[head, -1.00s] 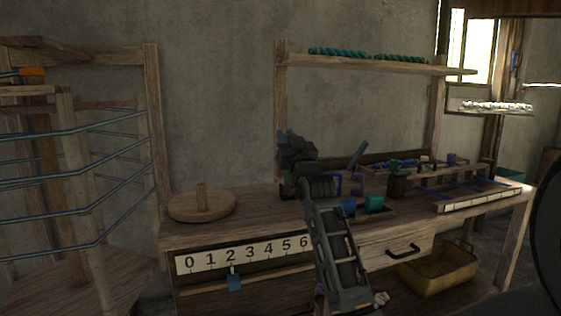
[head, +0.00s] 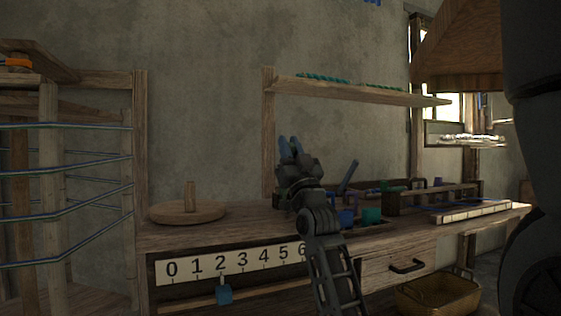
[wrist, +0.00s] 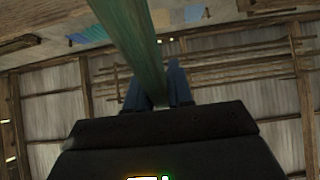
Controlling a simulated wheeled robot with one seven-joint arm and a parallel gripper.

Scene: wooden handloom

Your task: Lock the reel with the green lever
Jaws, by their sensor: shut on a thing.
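A long green bar, which looks like the green lever (wrist: 136,45), runs down from the top of the wrist view to between my blue fingertips. My gripper (wrist: 158,88) is shut on it. In the head view my gripper (head: 289,150) is raised over the bench, fingers pointing up. No green bar can be made out between the fingers there. A wooden frame wound with blue threads (head: 75,184), perhaps the reel, stands at the far left, apart from my gripper. Its lower part is cut off by the picture edge.
The bench (head: 250,222) holds a round wooden disc with a peg (head: 188,212), and a teal block (head: 371,216). A shelf (head: 360,91) stands behind. A yellow basket (head: 438,293) is below right.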

